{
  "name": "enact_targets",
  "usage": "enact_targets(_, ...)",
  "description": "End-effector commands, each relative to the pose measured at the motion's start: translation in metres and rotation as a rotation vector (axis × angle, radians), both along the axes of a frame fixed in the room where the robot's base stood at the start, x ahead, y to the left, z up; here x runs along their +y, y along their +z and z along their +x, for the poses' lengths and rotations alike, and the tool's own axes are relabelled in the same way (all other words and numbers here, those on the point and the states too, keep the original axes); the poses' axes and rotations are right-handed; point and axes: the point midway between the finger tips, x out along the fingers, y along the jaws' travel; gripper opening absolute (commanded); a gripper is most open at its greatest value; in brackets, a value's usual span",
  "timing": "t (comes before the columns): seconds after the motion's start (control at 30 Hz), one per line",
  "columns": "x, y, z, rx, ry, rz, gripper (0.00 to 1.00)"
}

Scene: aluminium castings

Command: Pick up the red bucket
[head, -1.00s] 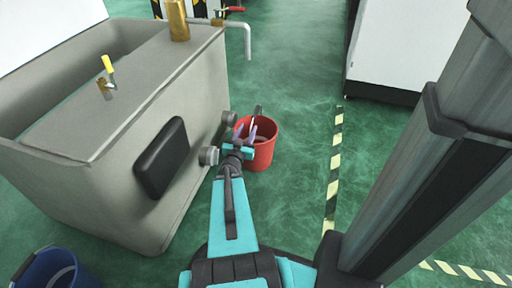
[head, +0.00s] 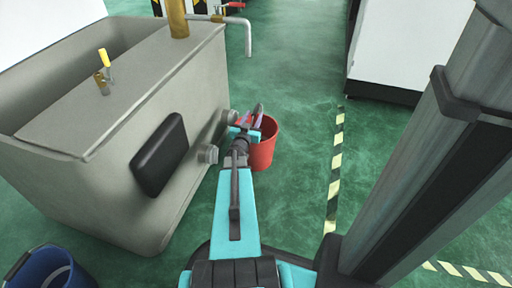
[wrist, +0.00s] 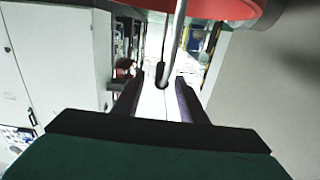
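The red bucket (head: 265,153) stands on the green floor beside the grey tank, upright, with its handle (head: 260,108) raised. In the head view my gripper (head: 250,122) is over the bucket's near left rim and hides part of it. In the wrist view my gripper (wrist: 160,100) has its two dark fingers apart. The thin grey handle (wrist: 173,45) runs down from the top toward the gap between them, with its dark end near the fingertips. Whether it is inside the gap is hard to tell. Part of the red bucket (wrist: 205,7) fills the top edge.
The grey tank (head: 105,190) with its black pad and round knobs stands close on the left of the arm. A blue bucket (head: 50,270) is at the bottom left. A white cabinet (head: 405,50) is at the back right. Green floor (head: 300,130) is clear right of the red bucket.

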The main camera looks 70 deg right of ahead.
Motion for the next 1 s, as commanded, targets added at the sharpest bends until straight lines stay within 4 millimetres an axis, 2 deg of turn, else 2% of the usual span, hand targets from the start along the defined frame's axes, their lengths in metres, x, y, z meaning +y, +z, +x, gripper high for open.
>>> enact_targets(0.37, -0.003, -0.001, 0.0, -0.001, -0.001, 0.0, 0.38)
enact_targets(0.83, -0.044, -0.003, 0.004, -0.001, -0.002, -0.001, 0.38)
enact_targets(1.0, -0.052, -0.002, 0.004, -0.001, -0.002, 0.0, 0.38)
